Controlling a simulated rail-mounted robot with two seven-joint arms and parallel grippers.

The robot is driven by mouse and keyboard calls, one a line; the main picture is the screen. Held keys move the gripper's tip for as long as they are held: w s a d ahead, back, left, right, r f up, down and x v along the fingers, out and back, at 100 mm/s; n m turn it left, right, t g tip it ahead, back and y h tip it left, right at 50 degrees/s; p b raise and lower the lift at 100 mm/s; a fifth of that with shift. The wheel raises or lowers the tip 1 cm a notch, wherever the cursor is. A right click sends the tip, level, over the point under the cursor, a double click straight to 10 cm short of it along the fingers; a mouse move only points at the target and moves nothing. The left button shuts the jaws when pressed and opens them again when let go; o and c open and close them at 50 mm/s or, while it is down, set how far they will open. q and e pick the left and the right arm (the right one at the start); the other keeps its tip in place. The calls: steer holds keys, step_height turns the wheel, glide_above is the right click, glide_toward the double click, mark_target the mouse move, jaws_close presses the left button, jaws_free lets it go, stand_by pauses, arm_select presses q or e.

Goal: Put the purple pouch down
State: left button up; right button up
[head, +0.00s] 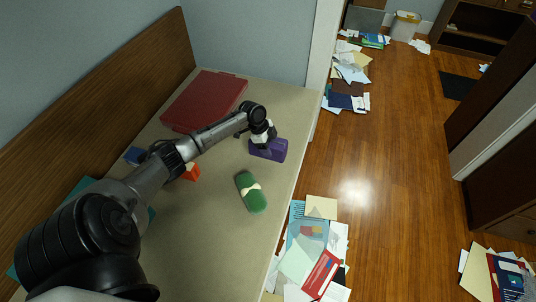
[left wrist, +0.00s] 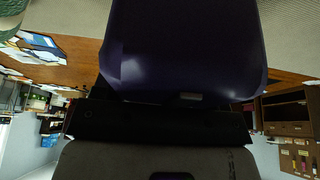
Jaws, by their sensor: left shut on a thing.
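The purple pouch (head: 273,152) is near the right edge of the desk, in the upper middle of the head view. My left gripper (head: 265,143) is shut on it. In the left wrist view the pouch (left wrist: 185,50) looks dark purple and fills the upper middle, close against the gripper. The fingertips are hidden there. I cannot tell whether the pouch touches the desk top (head: 222,205). My right gripper is not in view.
A green item with a pale band (head: 251,191) lies nearby on the desk. A red flat case (head: 204,100) lies at the back. A small orange-red object (head: 191,172) and a blue one (head: 135,155) lie by my arm. Papers (head: 310,250) litter the floor beyond the desk's right edge.

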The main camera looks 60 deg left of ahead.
arm_select(q)
steer(key=shift+a+f, duration=0.15)
steer(key=shift+a, duration=0.15)
steer(key=shift+s+f+b, duration=0.1)
steer(key=shift+f+b, duration=1.15)
steer(key=shift+f, duration=0.75)
steer(key=shift+f, duration=0.2)
steer(key=o, duration=1)
steer(key=p+v, duration=0.4)
steer(key=v, duration=0.7)
steer(key=shift+d+p, duration=0.1)
steer(key=shift+p, duration=0.3)
steer(key=shift+v, duration=0.75)
